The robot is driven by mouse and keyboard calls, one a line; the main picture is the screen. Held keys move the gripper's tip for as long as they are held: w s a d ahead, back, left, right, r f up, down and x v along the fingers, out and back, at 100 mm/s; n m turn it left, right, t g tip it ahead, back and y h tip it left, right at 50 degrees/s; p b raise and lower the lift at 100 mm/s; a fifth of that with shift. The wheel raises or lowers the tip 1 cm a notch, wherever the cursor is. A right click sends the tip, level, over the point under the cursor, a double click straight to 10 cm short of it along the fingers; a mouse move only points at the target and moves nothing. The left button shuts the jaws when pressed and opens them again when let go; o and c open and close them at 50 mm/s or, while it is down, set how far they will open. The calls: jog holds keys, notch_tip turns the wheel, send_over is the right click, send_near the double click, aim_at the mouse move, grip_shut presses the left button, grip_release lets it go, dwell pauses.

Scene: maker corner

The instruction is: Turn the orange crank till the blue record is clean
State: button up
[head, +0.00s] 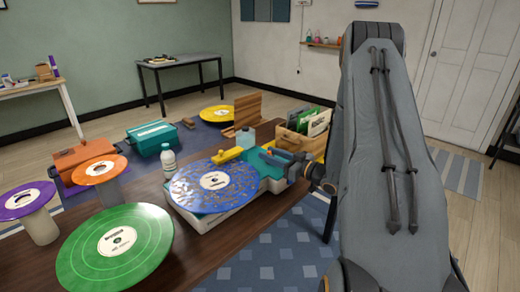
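The blue record (232,197) lies flat on a pale machine with a teal top (272,165). Brownish specks are scattered over its blue surface, around a white label. My gripper (306,172) shows only as small dark parts at the machine's right end, beside the arm. Its fingers are too small and hidden to tell whether they are open or shut, or whether they touch anything.
The green record (85,262), orange record (82,174) and purple record (12,204) rest on stands at left. A white bottle (168,163) stands behind the blue record. A wooden crate of sleeves (291,142) is behind the machine. Patterned rug (262,262) lies in front.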

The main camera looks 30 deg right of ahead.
jog(key=x, duration=0.4)
jog(key=shift+w+a+p, duration=0.15)
jog(key=shift+w+p, duration=0.25)
grip_shut()
